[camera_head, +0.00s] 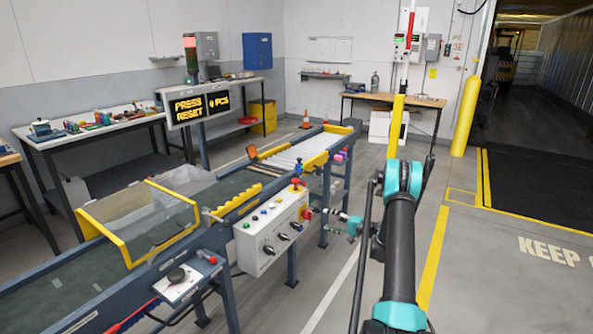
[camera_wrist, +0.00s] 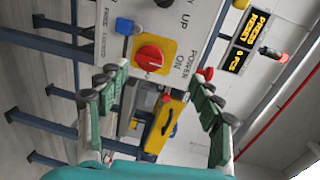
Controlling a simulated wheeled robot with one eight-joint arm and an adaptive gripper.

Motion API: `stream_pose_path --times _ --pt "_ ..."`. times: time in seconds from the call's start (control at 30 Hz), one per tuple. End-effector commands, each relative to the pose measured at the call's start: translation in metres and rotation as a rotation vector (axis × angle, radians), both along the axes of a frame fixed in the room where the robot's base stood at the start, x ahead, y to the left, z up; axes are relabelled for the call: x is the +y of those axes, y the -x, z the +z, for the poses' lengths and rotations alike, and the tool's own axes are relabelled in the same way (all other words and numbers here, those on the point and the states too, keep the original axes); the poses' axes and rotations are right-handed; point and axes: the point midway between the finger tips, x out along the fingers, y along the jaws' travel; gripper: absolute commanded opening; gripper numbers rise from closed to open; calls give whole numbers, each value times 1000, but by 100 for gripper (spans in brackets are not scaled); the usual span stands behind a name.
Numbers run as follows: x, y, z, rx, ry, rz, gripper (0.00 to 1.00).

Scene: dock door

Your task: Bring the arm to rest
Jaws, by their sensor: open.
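My arm (camera_head: 398,240) reaches forward from the bottom right of the head view, its wrist bent to the left toward the conveyor's control box (camera_head: 268,235). My gripper (camera_wrist: 158,98) is open and empty in the wrist view, its two green-padded fingers wide apart. The gripper is small in the head view, near the right end of the control box. In the wrist view a red POWER ON rotary switch (camera_wrist: 149,58) on a yellow plate shows between and beyond the fingers. I cannot tell whether any finger touches the box.
The conveyor (camera_head: 225,195) with a yellow-framed clear guard (camera_head: 150,220) fills the left. A display (camera_head: 200,104) reads "PRESS RESET" and a PCS count. A yellow post (camera_head: 466,117) stands by the dock opening. The floor at right (camera_head: 490,285) is clear.

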Motion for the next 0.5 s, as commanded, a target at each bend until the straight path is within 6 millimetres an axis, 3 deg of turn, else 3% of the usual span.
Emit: stream_pose_path --times 0.1,0.27,0.5 --pt "18 9 28 30 85 18 66" --pt "38 28 59 67 205 38 66" --pt "62 72 99 114 388 67 66"
